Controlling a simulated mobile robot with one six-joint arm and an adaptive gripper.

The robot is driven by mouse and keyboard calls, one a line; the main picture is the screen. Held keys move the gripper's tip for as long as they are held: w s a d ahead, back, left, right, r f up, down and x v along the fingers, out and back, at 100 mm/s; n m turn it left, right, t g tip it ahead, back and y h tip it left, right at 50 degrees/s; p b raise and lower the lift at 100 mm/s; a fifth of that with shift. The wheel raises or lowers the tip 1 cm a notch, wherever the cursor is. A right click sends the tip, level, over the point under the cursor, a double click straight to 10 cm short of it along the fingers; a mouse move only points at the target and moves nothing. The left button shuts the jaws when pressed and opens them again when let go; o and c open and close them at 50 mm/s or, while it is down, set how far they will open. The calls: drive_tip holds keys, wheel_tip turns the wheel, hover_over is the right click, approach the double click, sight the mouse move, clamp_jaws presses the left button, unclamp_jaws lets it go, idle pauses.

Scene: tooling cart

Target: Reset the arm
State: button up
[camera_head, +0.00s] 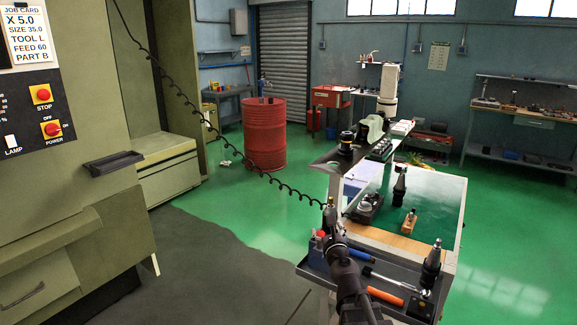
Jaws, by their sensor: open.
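My arm reaches up from the bottom of the view, dark, over the front of the tooling cart (455,215). My gripper (329,208) is at its far end, small and seen from behind, near the cart's left edge. It is open, and I see nothing held in it. The cart's front tray (390,284) holds a tool holder (431,265) standing in a dark block at the right, an orange-handled tool (385,296), a wrench-like tool (395,280) and a blue-handled tool (361,255). My arm hides part of the tray.
On the cart top stand a black tool holder (399,188), a small wooden-based piece (409,222) and a dark device (367,207). A machine with a control panel (36,112) fills the left. A red drum (264,133) stands behind. Green floor is clear at right.

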drive_tip(key=s+a+f+n+g+y+p, duration=0.3)
drive_tip(key=s+a+f+n+g+y, duration=0.35)
drive_tip(key=n, duration=1.55)
drive_tip(key=s+d+f+n+g+h+p, duration=0.1)
drive_tip(key=s+d+f+n+g+h, duration=0.2)
drive_tip(key=s, duration=0.4)
drive_tip(key=s+d+f+n+g+h, duration=0.4)
drive_tip(key=s+d+n+g, duration=0.1)
drive_tip(key=s+n+g, duration=0.2)
drive_tip(key=shift+s+d+n+g+h+p, duration=0.2)
drive_tip(key=shift+s+n+g+h+p, duration=0.2)
drive_tip(key=shift+g, duration=0.35)
drive_tip(key=c, duration=0.6)
